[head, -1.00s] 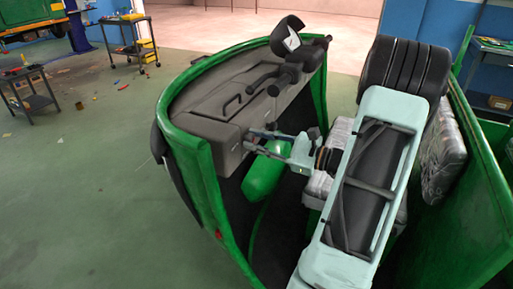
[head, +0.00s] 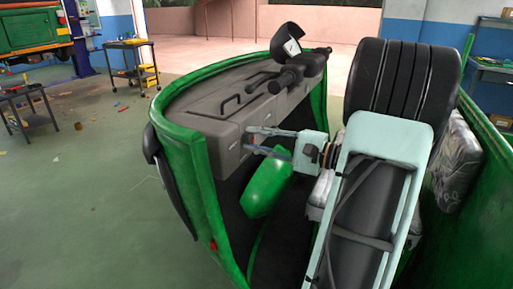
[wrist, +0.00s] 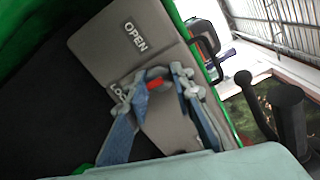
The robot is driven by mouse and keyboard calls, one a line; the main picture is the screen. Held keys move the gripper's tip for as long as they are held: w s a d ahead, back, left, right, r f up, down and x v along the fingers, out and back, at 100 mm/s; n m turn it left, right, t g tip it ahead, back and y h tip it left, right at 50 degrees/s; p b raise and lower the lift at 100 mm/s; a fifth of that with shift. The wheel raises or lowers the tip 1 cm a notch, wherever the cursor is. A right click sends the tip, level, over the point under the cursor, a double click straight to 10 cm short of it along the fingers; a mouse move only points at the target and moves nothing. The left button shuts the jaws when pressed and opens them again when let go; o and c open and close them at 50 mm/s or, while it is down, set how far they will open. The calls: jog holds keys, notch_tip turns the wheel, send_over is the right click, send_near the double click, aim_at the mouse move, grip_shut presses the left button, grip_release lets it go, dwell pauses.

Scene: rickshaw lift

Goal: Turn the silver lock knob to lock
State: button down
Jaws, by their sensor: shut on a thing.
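The silver lock knob (wrist: 156,73), with a red mark on it, sits on the grey glovebox panel (wrist: 128,62) in the wrist view. In the head view my gripper (head: 250,140) reaches the grey dashboard (head: 222,112) from the right. The knob itself is too small and covered to make out there.
The green rickshaw body (head: 205,200) curves around the dashboard on the left. Handlebars (head: 285,78) rise above it. Grey seats (head: 460,160) are at the right. Open floor lies left of the rickshaw.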

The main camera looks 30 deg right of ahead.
jog(key=shift+n, duration=0.3)
dwell(0.4)
jog(key=c, duration=1.7)
grip_release()
jog(key=shift+o, duration=0.2)
jog(key=v, duration=1.2)
